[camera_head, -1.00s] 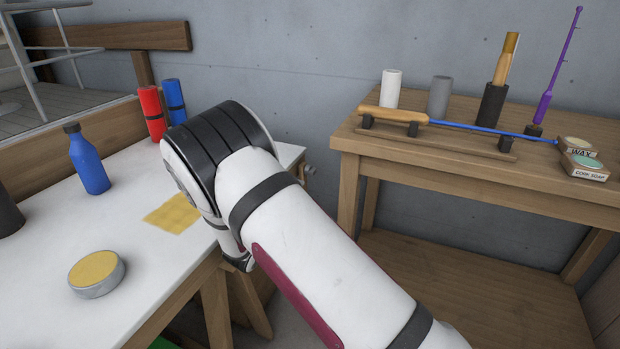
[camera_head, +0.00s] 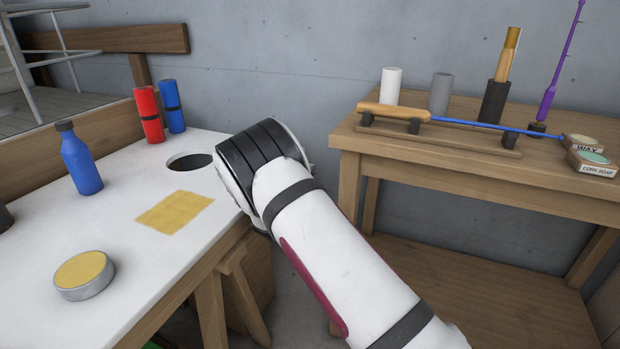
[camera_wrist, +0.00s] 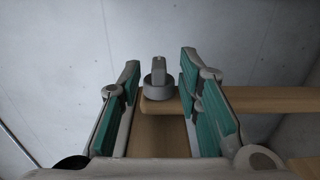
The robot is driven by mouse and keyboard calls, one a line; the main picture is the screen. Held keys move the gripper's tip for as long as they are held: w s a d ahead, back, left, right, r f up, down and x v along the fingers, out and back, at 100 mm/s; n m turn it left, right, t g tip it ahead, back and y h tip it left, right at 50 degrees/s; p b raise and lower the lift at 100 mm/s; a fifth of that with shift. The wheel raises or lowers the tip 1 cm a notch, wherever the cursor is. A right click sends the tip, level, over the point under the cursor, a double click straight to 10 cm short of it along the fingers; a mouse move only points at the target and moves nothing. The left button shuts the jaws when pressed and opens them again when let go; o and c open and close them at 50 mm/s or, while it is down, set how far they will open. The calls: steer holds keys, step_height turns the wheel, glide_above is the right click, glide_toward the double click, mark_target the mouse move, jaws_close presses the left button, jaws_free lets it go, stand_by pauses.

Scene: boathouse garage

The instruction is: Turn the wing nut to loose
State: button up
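The wing nut (camera_wrist: 158,74) shows in the wrist view, a grey piece with an upright flat tab on a round base. It sits by a wooden beam (camera_wrist: 250,99). My gripper (camera_wrist: 160,63) is open, with one teal-padded finger on each side of the nut in the picture. Gaps show between the nut and both pads, and nothing is held. I cannot tell whether the fingertips reach as far as the nut. In the head view my arm hides the gripper and the nut.
A white-topped bench (camera_head: 130,225) at left bears a blue bottle (camera_head: 79,160), a round tin (camera_head: 83,277), a yellow sheet (camera_head: 174,212) and red and blue cylinders. A wooden table (camera_head: 455,163) with a rod on a rack stands at right. A concrete wall is behind.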

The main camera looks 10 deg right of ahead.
steer(key=shift+w+d, duration=0.35)
steer(key=shift+w, duration=0.1)
steer(key=shift+r, duration=0.1)
jaws_close()
